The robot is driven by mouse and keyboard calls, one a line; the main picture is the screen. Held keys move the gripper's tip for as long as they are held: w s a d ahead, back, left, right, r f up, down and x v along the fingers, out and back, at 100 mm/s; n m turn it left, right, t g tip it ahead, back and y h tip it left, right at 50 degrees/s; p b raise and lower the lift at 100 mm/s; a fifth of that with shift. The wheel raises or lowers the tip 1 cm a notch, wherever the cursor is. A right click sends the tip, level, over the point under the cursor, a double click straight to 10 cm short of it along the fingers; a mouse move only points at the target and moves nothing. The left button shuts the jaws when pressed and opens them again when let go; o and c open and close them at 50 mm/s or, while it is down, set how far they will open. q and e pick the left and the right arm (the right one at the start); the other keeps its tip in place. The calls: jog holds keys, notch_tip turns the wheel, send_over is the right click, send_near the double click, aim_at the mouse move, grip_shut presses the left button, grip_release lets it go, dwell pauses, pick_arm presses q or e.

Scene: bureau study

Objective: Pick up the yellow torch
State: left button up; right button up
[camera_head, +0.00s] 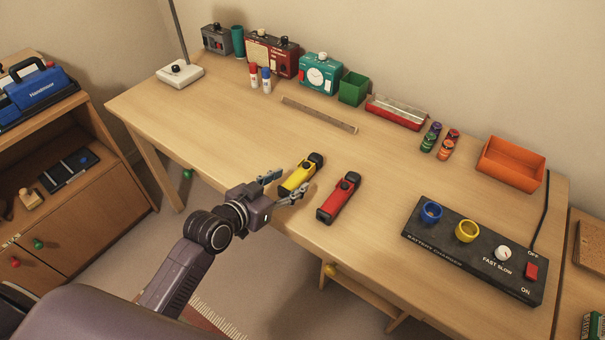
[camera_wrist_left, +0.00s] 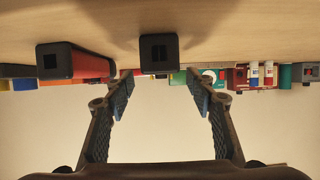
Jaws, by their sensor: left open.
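The yellow torch (camera_head: 298,179), yellow with a black head, lies on the desk near its front edge, head pointing away. In the left wrist view, an upside-down picture, the torch shows as a black square end (camera_wrist_left: 159,53) between the two fingers but higher in the picture. My left gripper (camera_head: 281,187) is open and empty at the torch's near end, with one finger toward each side of it. I cannot tell whether a finger touches it. My right gripper is not in view.
A red torch (camera_head: 338,198) lies close to the right of the yellow one; its black end (camera_wrist_left: 55,61) shows in the wrist view. A black battery charger (camera_head: 420,240) stands farther right. A wooden ruler (camera_head: 319,115) lies behind. The desk (camera_head: 225,120) is clear at left.

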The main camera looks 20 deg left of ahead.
aim_at(294, 179)
pick_arm(q)
jog(key=shift+f+x, duration=0.2)
jog(key=shift+x, duration=1.9)
jog(key=shift+a, duration=0.1)
grip_shut()
jog(key=shift+r, duration=0.1)
